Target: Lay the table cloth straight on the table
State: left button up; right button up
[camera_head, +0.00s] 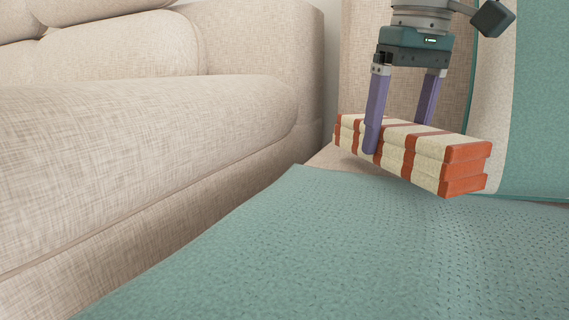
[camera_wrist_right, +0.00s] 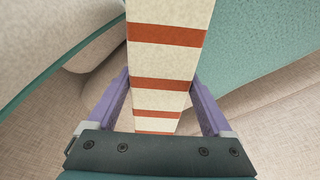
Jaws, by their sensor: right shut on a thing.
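A folded cloth (camera_head: 425,152), cream with orange-red stripes and stacked in several flat layers, is at the upper right of the head view. My right gripper (camera_head: 398,138) is shut on it from above, one purple finger on each side. The bundle is nearly level and seems held above the teal surface; the gap is hard to judge. In the right wrist view the cloth (camera_wrist_right: 166,62) runs from between the fingers (camera_wrist_right: 160,95) to the top edge. No surface is clearly recognisable as a table. My left gripper is not in view.
A beige fabric sofa (camera_head: 130,130) fills the left. A broad teal dimpled surface (camera_head: 300,250) spreads across the foreground, bare where it shows. Beige upholstery (camera_head: 365,55) and a teal-and-cream panel (camera_head: 540,100) stand close behind and right of the cloth.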

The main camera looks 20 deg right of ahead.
aim_at(395, 154)
notch_tip(395, 154, down, 3)
jog(key=shift+r+b, duration=0.2)
jog(key=shift+b, duration=0.55)
jog(key=shift+r, duration=0.15)
jog(key=shift+f, duration=0.3)
jog(key=shift+w+f, duration=0.1)
jog(key=shift+f, duration=0.05)
grip_shut()
jog(key=o, duration=1.3)
grip_release()
jog(key=shift+d+f, duration=0.1)
jog(key=shift+o, duration=0.6)
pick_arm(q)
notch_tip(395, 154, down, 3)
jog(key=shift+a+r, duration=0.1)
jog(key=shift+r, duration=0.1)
pick_arm(e)
jog(key=shift+o, duration=0.2)
jog(key=shift+s, duration=0.2)
